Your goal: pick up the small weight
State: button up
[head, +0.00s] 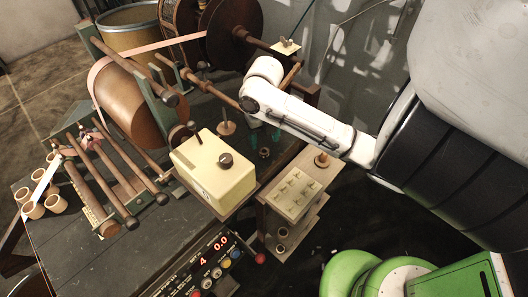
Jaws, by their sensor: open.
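My gripper (264,138) is mostly hidden behind my white forearm and wrist. Two teal fingertips show below the wrist, spread apart with nothing visible between them. A small dark round piece (263,152) sits just below the fingertips; it may be the small weight, but it is too small to tell. A tan disc with an upright post (226,128) stands to the left of the fingertips, behind the cream box, apart from my gripper. A similar knobbed piece (322,160) stands on the wooden stand at the right.
A cream box with a dark knob (213,175) stands close in front of the gripper. A wooden stand (291,192) is to its right. Brown rollers (130,100) and a large reel (230,30) rise at left and behind. A control panel (205,270) is at the front.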

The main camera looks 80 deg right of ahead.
aim_at(264, 148)
notch_tip(264, 148, down, 5)
jog(key=shift+f+p, duration=0.1)
jog(key=shift+p, duration=0.35)
jog(key=shift+a, duration=0.1)
grip_shut()
dwell(0.3)
